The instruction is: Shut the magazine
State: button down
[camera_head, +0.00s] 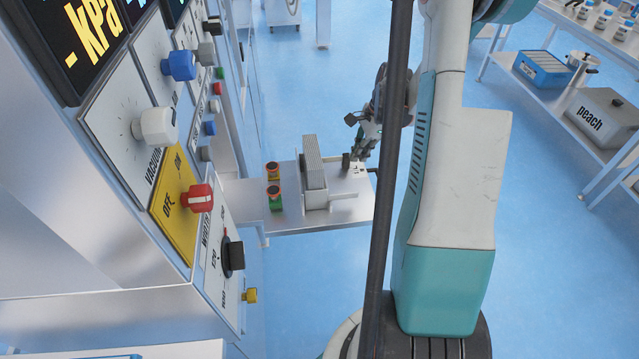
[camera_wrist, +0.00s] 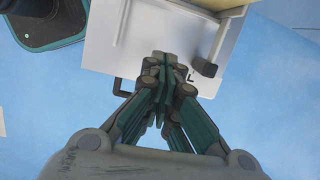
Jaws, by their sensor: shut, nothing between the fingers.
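The magazine (camera_head: 315,196) stands on a metal side shelf in the head view, with an upright grey ribbed stack (camera_head: 313,160) in it and low pale rails beside it. A small dark block (camera_head: 346,160) sits at its right; it also shows in the wrist view (camera_wrist: 204,68). My gripper (camera_head: 357,150) is at the shelf's far right corner, close to this block. In the wrist view my gripper (camera_wrist: 163,75) has its fingers together and empty over the white plate (camera_wrist: 100,45), left of the dark block. Whether the fingers touch the plate cannot be told.
The machine panel with knobs (camera_head: 158,126) rises at the left. A rack with a grey peach box (camera_head: 603,122) is at the right.

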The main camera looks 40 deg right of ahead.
jog(key=b, duration=0.4)
send_near(334, 192)
jog(key=shift+m, duration=0.4)
jog(key=d+f, duration=0.1)
jog(key=s+d+f, duration=0.1)
jog(key=f, duration=0.1)
jog(key=d+f, duration=0.1)
jog(key=f, duration=0.1)
jog(key=shift+s, duration=0.25)
jog(key=a, duration=0.1)
jog(key=w+a, duration=0.1)
jog(key=shift+w+a+b, duration=0.3)
jog(key=shift+a+b, duration=0.05)
jog(key=shift+a, duration=0.05)
jog(key=shift+w+a, duration=0.25)
jog(key=shift+a, duration=0.1)
